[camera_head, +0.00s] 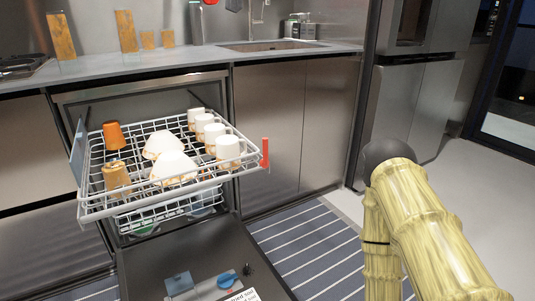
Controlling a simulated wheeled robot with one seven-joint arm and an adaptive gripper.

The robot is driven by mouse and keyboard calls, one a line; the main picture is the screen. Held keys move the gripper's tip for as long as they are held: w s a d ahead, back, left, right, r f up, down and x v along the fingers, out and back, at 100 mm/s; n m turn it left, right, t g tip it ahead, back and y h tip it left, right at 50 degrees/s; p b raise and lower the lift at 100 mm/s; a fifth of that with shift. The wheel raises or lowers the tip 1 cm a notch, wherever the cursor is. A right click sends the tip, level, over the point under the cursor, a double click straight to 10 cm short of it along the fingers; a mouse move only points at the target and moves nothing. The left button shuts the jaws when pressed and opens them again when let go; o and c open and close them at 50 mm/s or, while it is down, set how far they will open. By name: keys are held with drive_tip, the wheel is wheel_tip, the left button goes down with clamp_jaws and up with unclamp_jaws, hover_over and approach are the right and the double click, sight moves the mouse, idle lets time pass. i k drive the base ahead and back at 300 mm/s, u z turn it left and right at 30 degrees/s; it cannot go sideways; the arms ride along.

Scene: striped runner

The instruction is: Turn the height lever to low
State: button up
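A red lever (265,153), which looks like the height lever, stands about upright at the right side of the upper dishwasher rack (100,206). The rack is pulled out of the open dishwasher. My bamboo-patterned arm fills the lower right of the view, to the right of the rack and apart from it. My gripper is not in view, so its state is hidden.
White cups (228,149), white bowls (174,166) and orange-brown cups (116,175) sit in the rack. The dishwasher door (185,250) lies open below. A striped runner (310,245) covers floor right of it. A fridge (415,105) stands at the back right.

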sight(264, 162)
drive_tip(key=z, duration=1.6)
drive_tip(key=i, duration=0.6)
drive_tip(key=u, duration=1.9)
